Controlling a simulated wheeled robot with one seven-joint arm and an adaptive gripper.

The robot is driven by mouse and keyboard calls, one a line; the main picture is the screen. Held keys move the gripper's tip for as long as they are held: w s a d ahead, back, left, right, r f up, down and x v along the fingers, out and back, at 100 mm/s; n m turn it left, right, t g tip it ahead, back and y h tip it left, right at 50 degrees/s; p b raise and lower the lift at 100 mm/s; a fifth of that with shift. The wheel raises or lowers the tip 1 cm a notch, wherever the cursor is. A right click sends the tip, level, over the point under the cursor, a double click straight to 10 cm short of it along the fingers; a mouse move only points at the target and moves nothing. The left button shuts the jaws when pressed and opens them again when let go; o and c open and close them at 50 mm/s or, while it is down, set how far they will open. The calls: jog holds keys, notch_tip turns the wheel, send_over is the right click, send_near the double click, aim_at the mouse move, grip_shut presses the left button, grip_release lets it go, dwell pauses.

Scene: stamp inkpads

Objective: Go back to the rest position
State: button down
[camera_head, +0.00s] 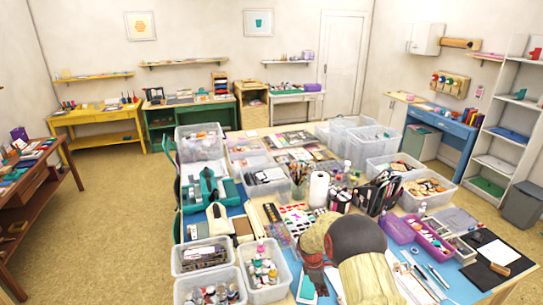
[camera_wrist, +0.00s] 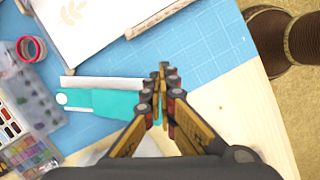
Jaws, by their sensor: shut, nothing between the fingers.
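My gripper (camera_wrist: 161,88) shows in the wrist view with its fingers together and nothing between them. It points down over the front part of the worktable, above the blue cutting mat (camera_wrist: 205,45) and the bare wood edge. A teal flat item with a white strip (camera_wrist: 110,83) lies just left of the fingertips; I cannot tell the height between them. In the head view my arm covers the lower middle of the table, and the gripper is hidden behind it.
The table is crowded with clear bins (camera_head: 263,270), a paper roll (camera_head: 318,188) and a purple box (camera_head: 397,229). Floor (camera_head: 110,205) is open at left.

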jog(key=s+a+r+m+t+y+b, duration=0.1)
jog(key=s+r+m+t+b, duration=0.2)
jog(key=s+r, duration=1.2)
jog(key=s+r+m+t+y+b, duration=0.2)
jog(key=s+r+m+b, duration=0.6)
jog(key=s, duration=1.5)
notch_tip(320, 180, up, 7)
jog(key=m+t, duration=0.1)
jog(key=m, duration=0.3)
jog(key=shift+a+m, duration=0.4)
